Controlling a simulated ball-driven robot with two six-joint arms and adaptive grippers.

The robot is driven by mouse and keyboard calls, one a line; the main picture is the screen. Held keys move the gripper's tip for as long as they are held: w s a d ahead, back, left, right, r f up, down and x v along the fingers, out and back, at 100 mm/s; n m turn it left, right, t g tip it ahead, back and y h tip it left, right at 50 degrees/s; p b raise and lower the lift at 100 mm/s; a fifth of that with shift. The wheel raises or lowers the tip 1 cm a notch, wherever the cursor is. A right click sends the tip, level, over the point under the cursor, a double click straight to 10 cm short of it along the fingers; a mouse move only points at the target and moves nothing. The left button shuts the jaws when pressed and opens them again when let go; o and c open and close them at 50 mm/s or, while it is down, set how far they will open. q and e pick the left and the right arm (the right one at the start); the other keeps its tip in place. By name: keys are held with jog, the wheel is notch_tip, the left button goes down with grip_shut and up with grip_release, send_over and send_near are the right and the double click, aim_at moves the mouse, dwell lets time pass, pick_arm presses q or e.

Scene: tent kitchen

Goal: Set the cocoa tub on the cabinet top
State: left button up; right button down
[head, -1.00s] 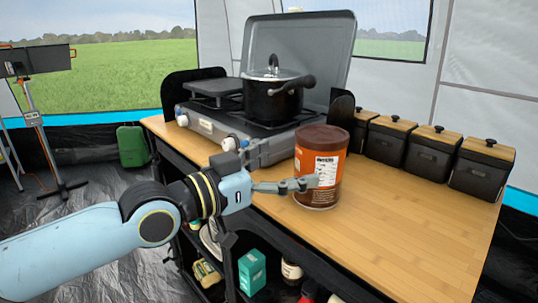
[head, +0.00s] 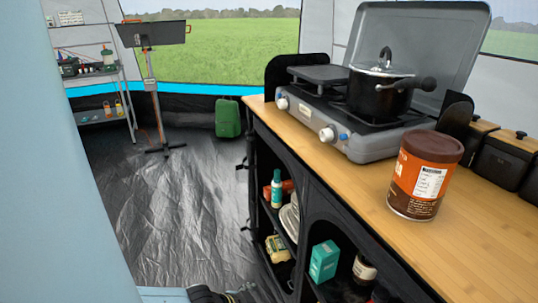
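The cocoa tub (head: 416,183), brown with an orange label and a dark brown lid, stands upright on the wooden cabinet top (head: 345,172), near its front edge and in front of the stove. Nothing touches it. My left arm fills the left edge of the head view, and part of it shows at the bottom near the cabinet's front. The fingers of my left gripper are not visible. My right gripper is out of view.
A camp stove (head: 350,125) with a black lidded pot (head: 380,92) stands behind the tub. Black canisters (head: 505,155) with wooden lids line the right. Open shelves below hold a teal box (head: 323,261) and plates. A green jerrycan (head: 228,118) stands on the floor.

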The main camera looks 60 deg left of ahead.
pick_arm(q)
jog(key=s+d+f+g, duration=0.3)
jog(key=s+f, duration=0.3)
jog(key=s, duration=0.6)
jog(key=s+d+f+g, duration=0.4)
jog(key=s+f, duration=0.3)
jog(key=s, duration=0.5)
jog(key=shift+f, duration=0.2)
